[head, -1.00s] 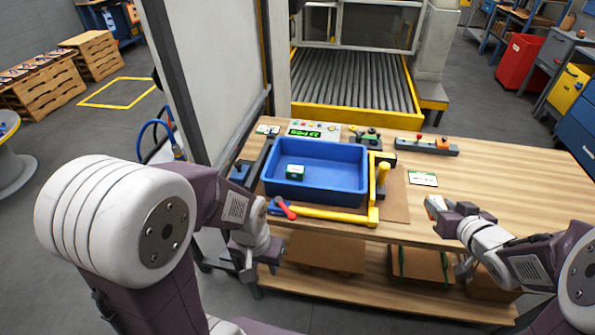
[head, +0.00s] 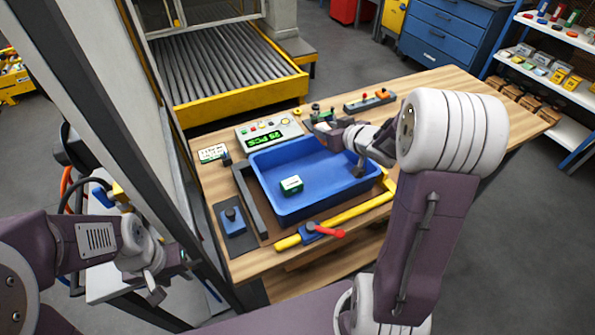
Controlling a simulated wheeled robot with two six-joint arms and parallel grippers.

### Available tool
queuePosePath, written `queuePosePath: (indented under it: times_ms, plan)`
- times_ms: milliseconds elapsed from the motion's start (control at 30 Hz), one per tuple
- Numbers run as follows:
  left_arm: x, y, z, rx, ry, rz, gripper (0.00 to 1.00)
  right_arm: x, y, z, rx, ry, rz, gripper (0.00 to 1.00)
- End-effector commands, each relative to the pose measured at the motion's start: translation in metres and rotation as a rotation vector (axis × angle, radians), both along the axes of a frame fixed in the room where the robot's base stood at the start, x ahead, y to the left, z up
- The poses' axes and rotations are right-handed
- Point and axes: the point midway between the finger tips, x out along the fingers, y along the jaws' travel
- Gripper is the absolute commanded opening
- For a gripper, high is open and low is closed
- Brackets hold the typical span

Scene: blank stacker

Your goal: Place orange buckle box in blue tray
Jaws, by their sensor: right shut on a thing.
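The blue tray (head: 258,172) stands on the wooden workbench, with one small green and white box (head: 291,184) lying inside. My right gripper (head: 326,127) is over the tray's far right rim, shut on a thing. An orange end showed at these jaws in the earlier view, so I take it as the orange buckle box; it is too small and covered here to make out. My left gripper (head: 184,264) hangs left of the bench, away from the tray. Its fingers are too small to tell whether they are open.
A control panel (head: 269,130) stands behind the tray. A yellow bar (head: 350,212) with a red-handled clamp (head: 325,231) runs along the front. A blue block (head: 231,216) is left. A switch bar (head: 369,100) lies at the back right. The bench's right side is clear.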

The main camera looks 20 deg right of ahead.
Motion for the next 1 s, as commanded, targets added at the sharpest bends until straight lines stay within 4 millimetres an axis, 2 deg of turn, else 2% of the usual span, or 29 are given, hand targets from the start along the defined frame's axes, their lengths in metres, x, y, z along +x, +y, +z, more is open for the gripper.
queuePosePath:
  times_ms: [167,300,400,667,867,1000]
  plan:
    - [0.000,0.000,-0.002,0.000,0.000,0.000,0.36,0.002,-0.006,-0.003,0.000,0.001,-0.007,0.00]
    - [-0.001,0.000,-0.024,0.000,0.001,0.000,0.36,0.002,-0.006,-0.038,0.002,0.004,-0.008,0.00]
    - [-0.001,0.000,-0.033,0.000,0.001,0.000,0.36,0.002,-0.006,-0.057,0.001,0.004,-0.007,0.00]
    - [0.000,0.000,-0.036,0.000,0.000,0.000,0.36,0.002,-0.005,-0.067,0.000,0.000,-0.006,0.00]
    - [-0.001,0.000,-0.053,0.000,0.000,0.000,0.36,0.001,-0.005,-0.102,0.002,0.002,-0.007,0.00]
    - [-0.001,0.000,-0.050,0.000,0.000,0.000,0.36,0.002,-0.006,-0.100,-0.001,0.000,-0.006,0.00]
